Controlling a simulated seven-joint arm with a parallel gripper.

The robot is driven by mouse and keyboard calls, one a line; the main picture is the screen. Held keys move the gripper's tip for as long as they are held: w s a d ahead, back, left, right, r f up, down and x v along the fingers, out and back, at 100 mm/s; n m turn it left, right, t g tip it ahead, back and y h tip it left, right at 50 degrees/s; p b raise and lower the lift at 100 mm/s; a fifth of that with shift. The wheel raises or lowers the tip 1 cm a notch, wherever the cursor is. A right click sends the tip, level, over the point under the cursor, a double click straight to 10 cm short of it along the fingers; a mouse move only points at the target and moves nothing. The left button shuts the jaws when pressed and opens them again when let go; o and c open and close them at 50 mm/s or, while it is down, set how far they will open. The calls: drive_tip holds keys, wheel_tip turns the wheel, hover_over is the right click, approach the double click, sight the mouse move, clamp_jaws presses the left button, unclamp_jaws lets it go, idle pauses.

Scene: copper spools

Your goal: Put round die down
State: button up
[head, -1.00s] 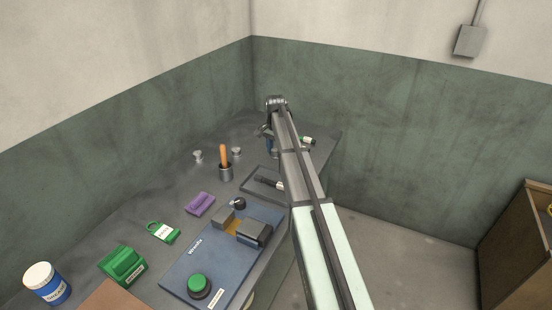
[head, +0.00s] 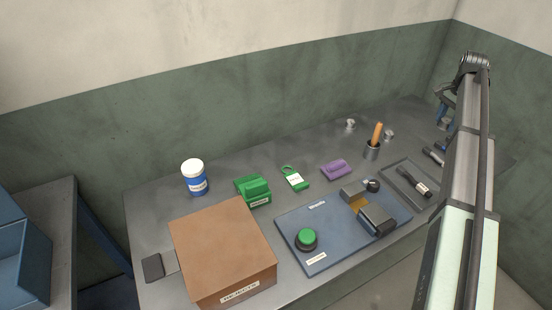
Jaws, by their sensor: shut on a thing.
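My gripper (head: 444,112) is at the far right of the bench, beyond the tray, partly behind my arm. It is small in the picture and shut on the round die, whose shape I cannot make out. A dark tray (head: 388,176) lies near the bench's right part with a black labelled tool (head: 412,181) in it. Another dark labelled piece (head: 432,155) lies just beyond the tray, close to my arm. A blue base plate (head: 290,223) carries a green round button (head: 306,237) and a grey block fixture (head: 378,220).
A brown box (head: 215,240) stands at the bench's front left. Behind it are a blue-white tub (head: 194,178), a green block (head: 254,190), a green tag (head: 294,179) and a purple block (head: 335,169). Bare bench (head: 250,160) lies along the wall.

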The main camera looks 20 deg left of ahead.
drive_tip(key=shift+r, duration=0.95)
drive_tip(key=w+a+n, duration=0.1)
drive_tip(key=a+n, duration=0.1)
drive_tip(key=a, duration=1.5)
drive_tip(key=n, duration=0.7)
hover_over(261, 159)
wheel_tip(261, 159, down, 10)
drive_tip(key=shift+w+a+f, duration=0.1)
drive_tip(key=shift+f, duration=5.45)
drive_tip(key=shift+f, duration=0.15)
drive_tip(key=o, duration=1.3)
drive_tip(key=shift+c, duration=0.2)
